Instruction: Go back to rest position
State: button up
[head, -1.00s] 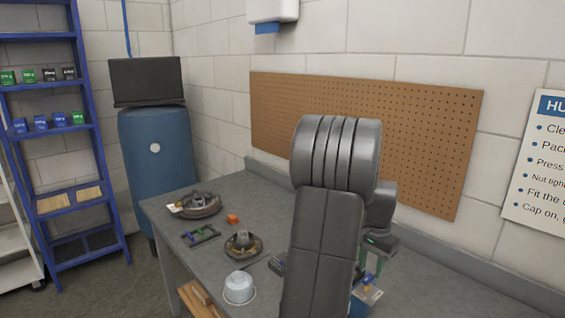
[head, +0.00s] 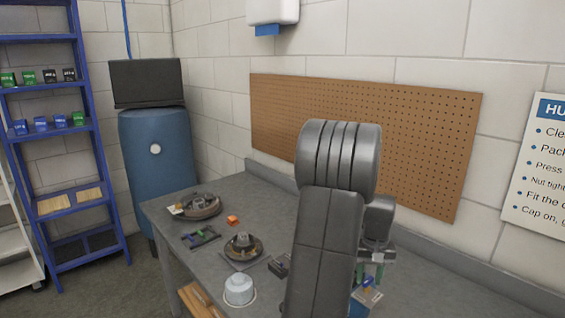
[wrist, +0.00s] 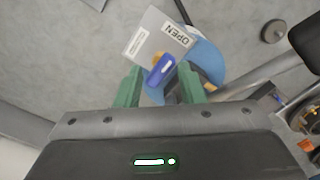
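My gripper (head: 368,272) hangs from my arm over the right part of the grey workbench (head: 262,196). In the wrist view my gripper (wrist: 160,70) shows two green fingers standing apart with nothing clamped between them. Below them is a blue round container (wrist: 207,57) with a grey-white card (wrist: 152,40) marked OPEN. A small blue piece with a white label (wrist: 160,69) appears in the gap, apart from both fingers. In the head view my arm hides part of the bench.
On the bench's left are a round dark tray (head: 203,207), an orange block (head: 232,220), a second dark dish (head: 243,246) and a white-lidded jar (head: 239,289). A pegboard (head: 420,140) is on the wall behind. A blue barrel (head: 157,165) and shelf (head: 90,160) stand left.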

jog(key=n, duration=0.5)
jog(key=shift+n+p, duration=0.3)
jog(key=shift+p, duration=0.05)
jog(key=shift+n+p, duration=0.4)
jog(key=shift+n, duration=1.8)
